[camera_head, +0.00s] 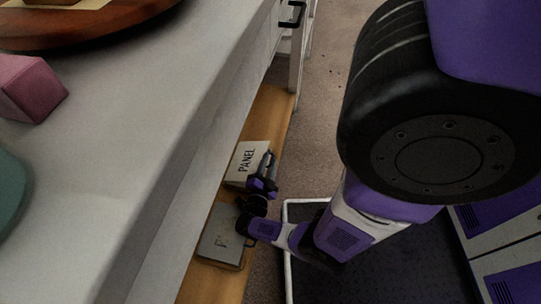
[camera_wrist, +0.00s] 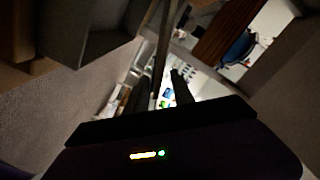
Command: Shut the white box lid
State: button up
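I cannot clearly make out a white box with an open lid. A pale box marked PANEL (camera_head: 246,163) lies on the low wooden shelf in the head view, and it is the whitest box there. My gripper (camera_head: 266,170) is at this box's right side; I cannot tell whether they touch. In the wrist view my gripper (camera_wrist: 168,85) shows two dark fingers apart, with nothing visible held between them. Beyond them is a bright white area with small coloured items, too blurred to name.
A grey box (camera_head: 221,236) lies nearer on the wooden shelf (camera_head: 272,112), partly behind my arm. The grey counter (camera_head: 130,130) overhangs the shelf on the left, with a pink block (camera_head: 32,88) and a round wooden board (camera_head: 75,30). Carpeted floor (camera_head: 316,130) is open right of the shelf.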

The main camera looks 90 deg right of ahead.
jog(key=v, duration=0.4)
jog(key=shift+w+a+p, duration=0.1)
jog(key=shift+a+p, duration=0.2)
jog(key=shift+p, duration=0.1)
